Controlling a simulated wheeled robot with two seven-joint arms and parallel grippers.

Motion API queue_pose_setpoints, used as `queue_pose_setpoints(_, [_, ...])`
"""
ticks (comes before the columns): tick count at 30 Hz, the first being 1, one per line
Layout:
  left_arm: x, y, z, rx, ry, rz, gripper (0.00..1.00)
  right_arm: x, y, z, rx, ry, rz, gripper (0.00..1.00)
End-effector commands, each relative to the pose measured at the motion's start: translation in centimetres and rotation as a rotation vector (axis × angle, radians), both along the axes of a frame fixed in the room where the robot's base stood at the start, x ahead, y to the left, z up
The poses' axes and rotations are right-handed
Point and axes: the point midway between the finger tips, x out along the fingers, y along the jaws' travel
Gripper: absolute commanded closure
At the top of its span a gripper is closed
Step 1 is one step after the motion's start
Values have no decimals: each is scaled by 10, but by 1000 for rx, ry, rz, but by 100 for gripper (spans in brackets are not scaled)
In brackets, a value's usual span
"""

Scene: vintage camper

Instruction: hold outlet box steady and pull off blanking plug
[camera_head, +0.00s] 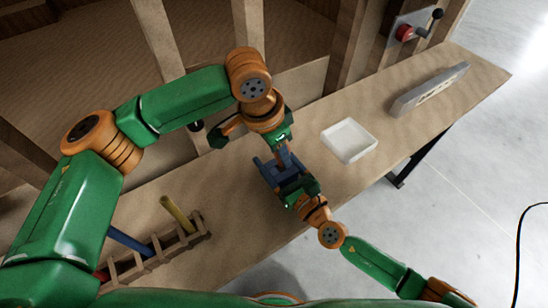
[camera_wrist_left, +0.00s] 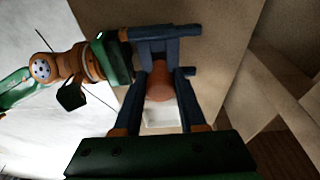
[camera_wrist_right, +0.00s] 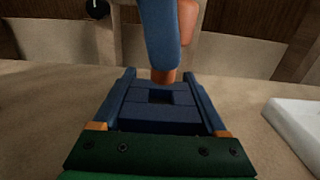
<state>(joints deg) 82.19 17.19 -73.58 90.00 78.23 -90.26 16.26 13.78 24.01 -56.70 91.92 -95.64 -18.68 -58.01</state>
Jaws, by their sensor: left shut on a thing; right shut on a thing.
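The blue outlet box (camera_head: 268,170) is above the wooden counter, between the fingers of my right gripper (camera_head: 294,183). In the right wrist view the box (camera_wrist_right: 155,112) has a dark square opening in its face, and the right gripper (camera_wrist_right: 160,100) is shut on its two sides. The orange-brown blanking plug (camera_wrist_right: 164,76) shows at the far edge of the box. My left gripper (camera_head: 282,150) comes down from above and is shut on the plug; the plug also shows between its fingers in the left wrist view (camera_wrist_left: 160,82). I cannot tell how deep the plug sits.
A shallow white tray (camera_head: 348,139) lies on the counter right of the box. A grey slotted strip (camera_head: 431,89) lies further right. A wooden rack (camera_head: 155,258) with yellow and blue tools stands at the lower left. A red switch (camera_head: 404,33) is on the back wall.

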Motion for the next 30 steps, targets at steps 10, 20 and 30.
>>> queue_pose_setpoints(10, [0, 0, 5, -1, -1, 0, 100, 0, 0, 0, 0, 0, 0, 93])
queue_pose_setpoints(20, [0, 0, 38, -1, -2, 0, 100, 0, 0, 0, 0, 0, 0, 93])
queue_pose_setpoints(30, [0, 0, 44, 0, 0, 0, 100, 0, 0, 0, 0, 0, 0, 17])
